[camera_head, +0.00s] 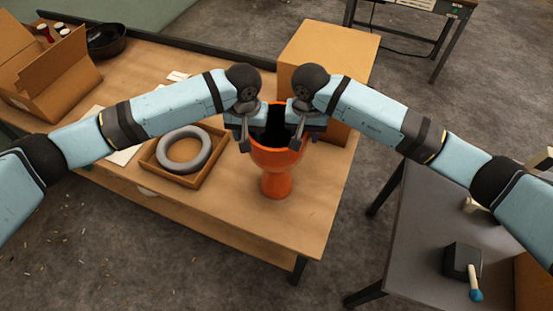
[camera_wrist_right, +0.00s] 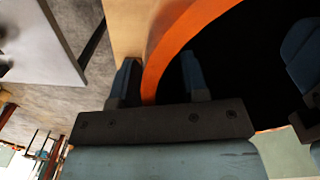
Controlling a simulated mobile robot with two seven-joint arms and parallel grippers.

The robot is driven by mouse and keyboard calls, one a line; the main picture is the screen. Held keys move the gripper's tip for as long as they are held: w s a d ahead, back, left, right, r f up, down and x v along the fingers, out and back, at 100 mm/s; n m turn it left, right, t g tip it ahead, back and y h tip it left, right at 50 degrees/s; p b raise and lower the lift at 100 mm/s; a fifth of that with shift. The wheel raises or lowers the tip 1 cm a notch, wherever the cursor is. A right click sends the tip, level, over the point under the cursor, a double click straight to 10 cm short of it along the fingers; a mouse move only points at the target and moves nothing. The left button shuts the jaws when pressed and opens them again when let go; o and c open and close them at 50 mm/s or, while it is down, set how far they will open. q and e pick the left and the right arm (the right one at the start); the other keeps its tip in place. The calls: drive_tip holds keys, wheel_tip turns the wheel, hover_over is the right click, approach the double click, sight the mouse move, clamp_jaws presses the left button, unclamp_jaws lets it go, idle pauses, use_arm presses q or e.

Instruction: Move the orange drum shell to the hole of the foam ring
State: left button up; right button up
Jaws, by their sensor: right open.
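The orange drum shell (camera_head: 276,185) stands upright on the wooden table, wide open end up and dark inside. My right gripper (camera_head: 300,138) is open at its right rim. In the right wrist view the rim (camera_wrist_right: 165,50) passes between the two fingers of this gripper (camera_wrist_right: 158,82), one outside and one inside the shell. My left gripper (camera_head: 245,138) is at the left rim; its grip on the rim is unclear. The grey foam ring (camera_head: 203,142) lies in a shallow wooden tray to the left of the shell. Its hole is empty.
The table (camera_head: 235,205) is bare in front of the shell. A large cardboard box (camera_head: 335,50) stands close behind it. An open carton (camera_head: 60,75) and a black bowl (camera_head: 105,40) are at the back left. A grey table (camera_head: 405,245) stands at right.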

use_arm(q)
drive_tip(key=shift+c, duration=0.4)
use_arm(e)
drive_tip(key=shift+c, duration=0.4)
use_arm(q)
clamp_jaws()
use_arm(e)
clamp_jaws()
drive_tip(key=shift+w+d+r, duration=0.1)
drive_tip(key=shift+w+d, duration=0.05)
drive_tip(key=shift+d, duration=0.05)
